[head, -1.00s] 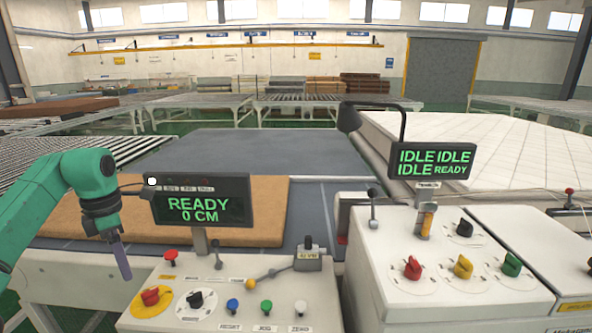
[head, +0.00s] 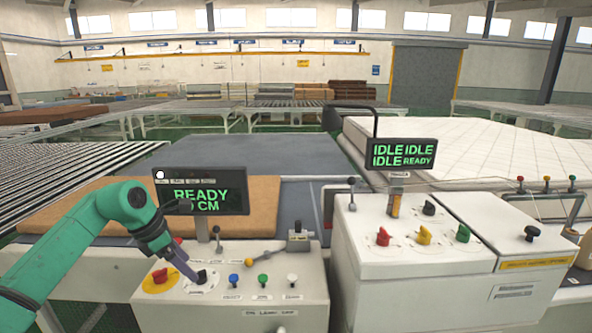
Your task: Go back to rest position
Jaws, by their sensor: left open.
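My left arm comes in from the left with its green links. My left gripper (head: 190,271) points down and right over the left control panel (head: 240,305). Its fingers show nearly edge-on, with the tips at or just above the black rotary knob (head: 201,277); I cannot tell whether they touch it. It is open and I see nothing held. The arm partly covers the left display (head: 222,190), which reads READY and CM. My right gripper is not in view.
A red knob on a yellow disc (head: 160,276) and blue, green and white buttons (head: 263,281) sit close to the gripper. The right control cabinet (head: 350,240) stands beside this panel. A tan slab (head: 75,207) and a white mattress (head: 450,150) lie behind.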

